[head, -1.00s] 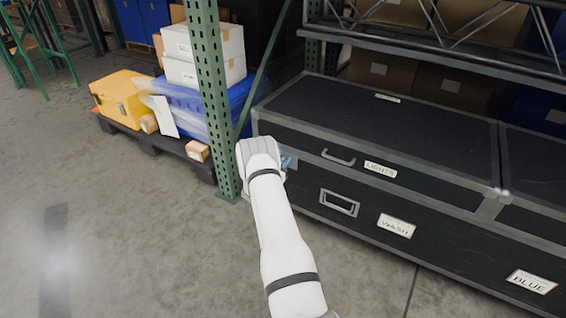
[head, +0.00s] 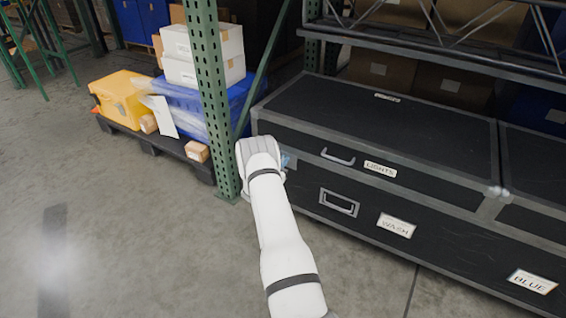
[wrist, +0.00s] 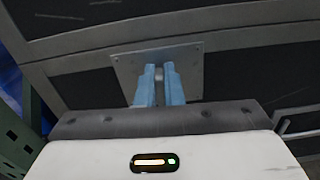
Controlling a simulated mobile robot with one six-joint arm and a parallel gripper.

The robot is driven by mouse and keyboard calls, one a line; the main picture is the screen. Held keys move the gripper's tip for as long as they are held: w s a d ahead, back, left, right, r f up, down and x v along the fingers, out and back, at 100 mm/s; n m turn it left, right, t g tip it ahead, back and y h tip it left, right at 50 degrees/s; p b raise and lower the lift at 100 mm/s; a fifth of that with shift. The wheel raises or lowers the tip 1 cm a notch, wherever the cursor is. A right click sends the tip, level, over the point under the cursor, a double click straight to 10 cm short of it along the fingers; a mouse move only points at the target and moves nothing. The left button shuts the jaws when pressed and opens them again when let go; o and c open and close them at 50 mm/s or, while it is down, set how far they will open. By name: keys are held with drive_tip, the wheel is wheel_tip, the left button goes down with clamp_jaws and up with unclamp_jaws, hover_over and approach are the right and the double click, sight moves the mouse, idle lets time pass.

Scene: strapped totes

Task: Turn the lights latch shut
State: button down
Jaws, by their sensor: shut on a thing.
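The black case with grey edging (head: 440,180) carries a white LIGHTS label (head: 380,169) beside a handle (head: 338,157). In the wrist view, the lights latch (wrist: 159,72) is a small light metal piece on a square grey plate (wrist: 191,61) across the lid seam. My gripper (wrist: 159,80) has its two blue fingers shut on the latch, one on each side. The fingers point straight at the plate and hide most of the latch. In the head view my gripper (head: 287,161) is at the case's left front, and my wrist hides the latch.
A green rack upright (head: 214,90) stands close to the left of my wrist. A pallet with a yellow case (head: 122,98), a blue tote (head: 190,108) and white boxes (head: 203,50) is behind it. The floor at left is clear.

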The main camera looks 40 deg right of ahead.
drive_tip(key=m+b, duration=0.3)
drive_tip(key=m, duration=0.1)
drive_tip(key=s+f+m+b, duration=0.1)
drive_tip(key=m+b, duration=0.3)
drive_tip(key=m, duration=0.1)
drive_tip(key=m+b, duration=0.4)
drive_tip(key=m, duration=0.1)
drive_tip(key=shift+s+d+f, duration=0.1)
drive_tip(key=shift+s+f, duration=0.05)
drive_tip(key=shift+f, duration=0.2)
drive_tip(key=shift+f+m+b, duration=0.1)
drive_tip(key=shift+m+b, duration=0.35)
drive_tip(key=shift+m, duration=1.15)
drive_tip(key=c, duration=1.6)
unclamp_jaws()
drive_tip(key=shift+d, duration=0.1)
drive_tip(key=shift+o, duration=0.2)
drive_tip(key=p+v, duration=0.3)
drive_tip(key=v, duration=0.5)
